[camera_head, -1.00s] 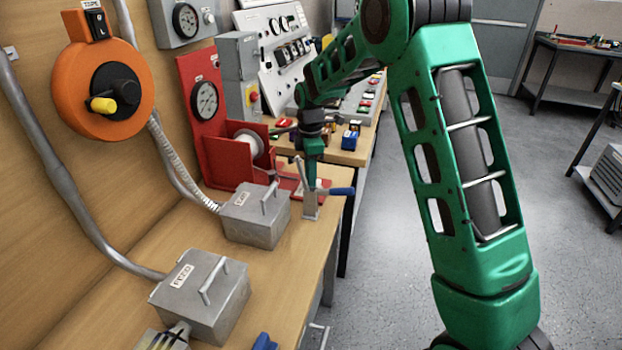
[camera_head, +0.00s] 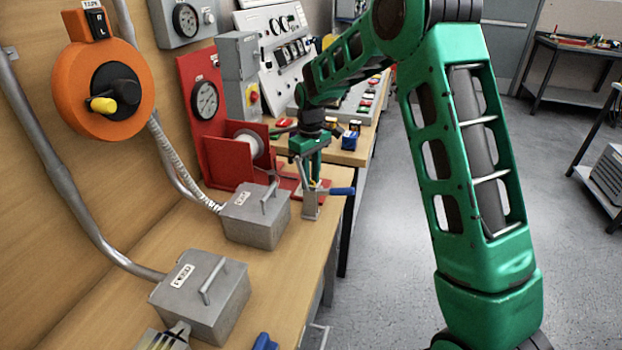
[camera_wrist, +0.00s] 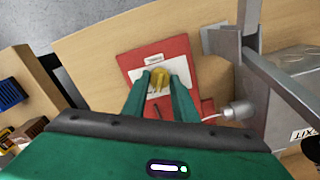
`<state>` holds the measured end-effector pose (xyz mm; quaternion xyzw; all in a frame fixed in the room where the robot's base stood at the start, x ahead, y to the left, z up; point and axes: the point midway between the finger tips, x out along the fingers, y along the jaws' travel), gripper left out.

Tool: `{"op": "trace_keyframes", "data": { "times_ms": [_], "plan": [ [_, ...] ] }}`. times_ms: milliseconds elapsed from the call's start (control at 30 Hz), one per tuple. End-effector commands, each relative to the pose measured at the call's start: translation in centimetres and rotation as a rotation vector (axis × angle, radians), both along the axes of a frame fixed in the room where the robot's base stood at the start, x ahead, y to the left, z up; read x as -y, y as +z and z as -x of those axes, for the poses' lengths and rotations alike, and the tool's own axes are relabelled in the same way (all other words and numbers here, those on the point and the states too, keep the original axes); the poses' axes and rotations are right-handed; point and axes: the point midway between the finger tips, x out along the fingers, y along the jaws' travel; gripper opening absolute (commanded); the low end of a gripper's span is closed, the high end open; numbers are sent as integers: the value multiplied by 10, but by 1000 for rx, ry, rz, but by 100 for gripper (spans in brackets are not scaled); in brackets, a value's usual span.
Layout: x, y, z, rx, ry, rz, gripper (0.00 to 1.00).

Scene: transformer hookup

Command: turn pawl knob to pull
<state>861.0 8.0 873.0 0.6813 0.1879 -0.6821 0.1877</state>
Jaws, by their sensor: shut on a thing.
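The yellow knob (camera_wrist: 160,78) stands on a red plate (camera_wrist: 133,63) with a white label, in the middle of the wrist view. I take it to be the pawl knob. My gripper (camera_wrist: 162,80) points down with one finger on each side of the knob and is shut on it. In the head view my gripper (camera_head: 312,178) is low over the bench, by the red winch frame (camera_head: 225,160). The knob is mostly hidden there by the fingers. Which marking the knob points to cannot be read.
A grey post with a blue handle (camera_head: 342,191) stands close in front of my gripper. Grey boxes with bar handles (camera_head: 257,222) (camera_head: 195,305) stand nearer on the bench. A panel with gauges and buttons stands behind. Open floor lies to the right.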

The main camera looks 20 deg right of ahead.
Motion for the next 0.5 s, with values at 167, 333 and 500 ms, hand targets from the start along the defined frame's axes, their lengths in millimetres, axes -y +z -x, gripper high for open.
{"op": "trace_keyframes", "data": {
  "times_ms": [167,333,500],
  "plan": [
    [0,0,1,-3,-138,1,3],
    [0,0,1,-4,-240,0,3],
    [0,-1,1,-3,-309,1,3]
  ]
}}
